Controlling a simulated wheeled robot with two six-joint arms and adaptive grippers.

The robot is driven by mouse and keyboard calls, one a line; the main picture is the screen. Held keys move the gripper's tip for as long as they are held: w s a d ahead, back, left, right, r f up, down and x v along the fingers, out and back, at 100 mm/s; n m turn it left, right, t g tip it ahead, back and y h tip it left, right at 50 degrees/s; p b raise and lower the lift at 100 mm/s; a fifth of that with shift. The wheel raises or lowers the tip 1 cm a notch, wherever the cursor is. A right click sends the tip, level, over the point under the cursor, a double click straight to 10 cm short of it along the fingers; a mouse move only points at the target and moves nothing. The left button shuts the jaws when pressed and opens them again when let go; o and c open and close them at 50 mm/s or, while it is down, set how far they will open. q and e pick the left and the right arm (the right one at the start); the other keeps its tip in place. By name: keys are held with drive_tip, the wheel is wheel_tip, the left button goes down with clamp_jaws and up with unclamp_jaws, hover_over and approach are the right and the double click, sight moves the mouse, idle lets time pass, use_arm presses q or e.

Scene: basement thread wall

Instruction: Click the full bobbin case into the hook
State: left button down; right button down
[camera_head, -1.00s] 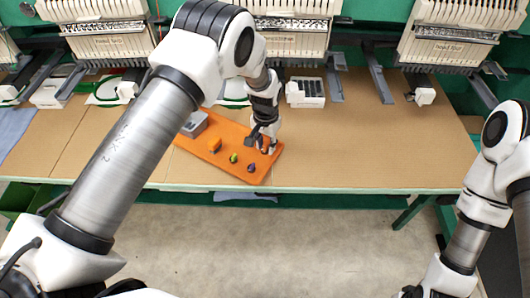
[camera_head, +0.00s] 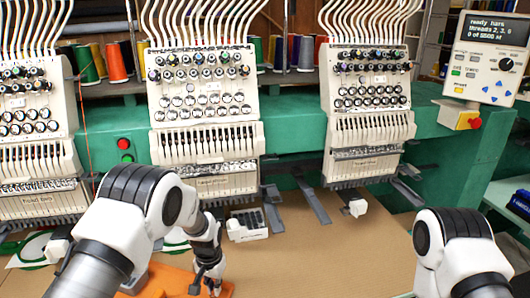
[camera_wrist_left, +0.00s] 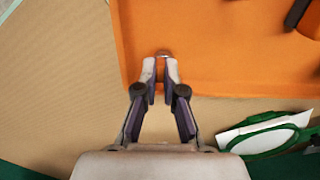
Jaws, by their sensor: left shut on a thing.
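My left gripper (camera_head: 208,288) is low over the right end of the orange tray (camera_head: 172,282). In the left wrist view its fingertips (camera_wrist_left: 161,68) are close together on a small metallic thing (camera_wrist_left: 162,54), which looks like the bobbin case. Most of that thing is hidden by the fingers, so I cannot tell whether it is full. The orange tray also shows in the left wrist view (camera_wrist_left: 225,50). White blocks sit under the machine heads, one at the right (camera_head: 355,207); I cannot make out a hook on it. My right arm shows at the right, its gripper out of frame.
A white box with dark compartments (camera_head: 246,226) stands on the brown table (camera_head: 320,262) beyond the tray. Machine heads (camera_head: 205,110) and grey arms (camera_head: 312,203) line the back. A green-rimmed hoop (camera_wrist_left: 270,138) lies near the tray. The table's middle right is clear.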

use_arm(q)
wheel_tip(320, 180, up, 6)
drive_tip(key=shift+f+p, duration=0.2)
drive_tip(key=shift+p, duration=0.55)
wheel_tip(320, 180, up, 2)
drive_tip(key=shift+a+r+b, duration=0.1)
drive_tip(key=shift+r+b, duration=0.05)
drive_tip(key=shift+b, duration=0.8)
drive_tip(key=s+a+f+n+b, duration=0.1)
drive_tip(key=s+f+n, duration=0.1)
drive_tip(key=s, duration=0.8)
drive_tip(key=shift+a+f+b, duration=0.15)
drive_tip(key=shift+a+b, duration=0.25)
drive_tip(key=shift+s, duration=0.1)
